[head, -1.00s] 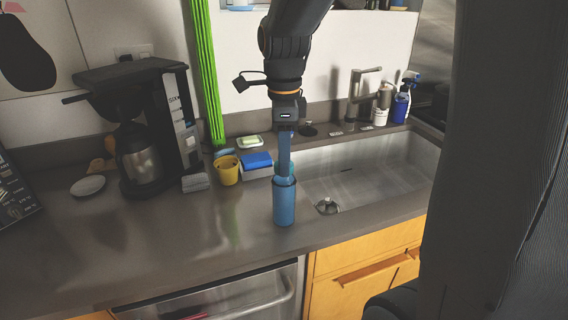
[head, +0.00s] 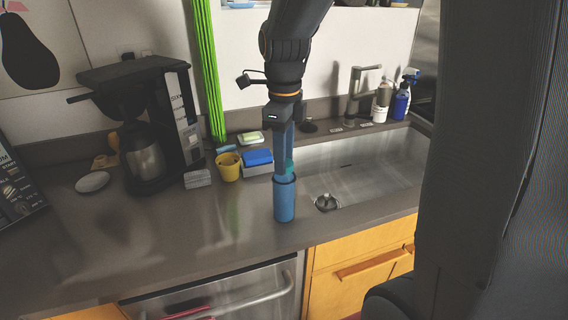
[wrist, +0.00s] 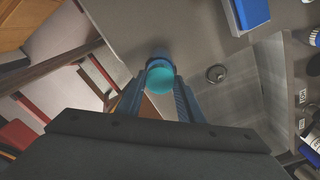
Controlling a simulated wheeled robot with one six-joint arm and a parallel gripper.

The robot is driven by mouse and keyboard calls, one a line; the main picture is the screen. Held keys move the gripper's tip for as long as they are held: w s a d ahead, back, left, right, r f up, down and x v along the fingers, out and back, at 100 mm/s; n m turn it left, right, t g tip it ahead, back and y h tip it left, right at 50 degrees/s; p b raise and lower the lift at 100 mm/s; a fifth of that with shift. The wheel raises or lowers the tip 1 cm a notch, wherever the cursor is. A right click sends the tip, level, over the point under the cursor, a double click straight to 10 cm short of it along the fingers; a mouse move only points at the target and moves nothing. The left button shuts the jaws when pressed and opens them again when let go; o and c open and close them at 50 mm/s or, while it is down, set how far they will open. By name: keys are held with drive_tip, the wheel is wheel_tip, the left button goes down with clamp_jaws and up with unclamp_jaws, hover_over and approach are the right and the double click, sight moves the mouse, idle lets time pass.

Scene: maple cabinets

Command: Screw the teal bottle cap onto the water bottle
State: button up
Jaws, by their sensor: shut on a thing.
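The blue water bottle (head: 285,203) stands upright on the counter at the sink's left front corner in the head view. My gripper (head: 287,172) points down right above it, its fingertips at the bottle's top. In the wrist view my gripper (wrist: 160,88) is shut on the round teal cap (wrist: 160,76), which sits between the two fingers. A little teal of the cap (head: 290,168) shows beside the fingers in the head view. The bottle's blue top (wrist: 159,54) shows just behind the cap in the wrist view. The fingers hide whether cap and bottle mouth touch.
The sink (head: 365,165) lies right of the bottle. A coffee maker (head: 145,130) is further left. Spray and soap bottles (head: 400,103) stand at the back right. The front left counter is clear.

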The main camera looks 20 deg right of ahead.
drive_tip(key=shift+s+f+m+p, duration=0.1)
drive_tip(key=shift+m+p, duration=0.8)
drive_tip(key=shift+m, duration=1.3)
drive_tip(key=o, duration=1.2)
drive_tip(key=shift+c, duration=0.2)
drive_tip(key=shift+r+b, duration=1.05)
drive_tip(key=shift+r, duration=2.85)
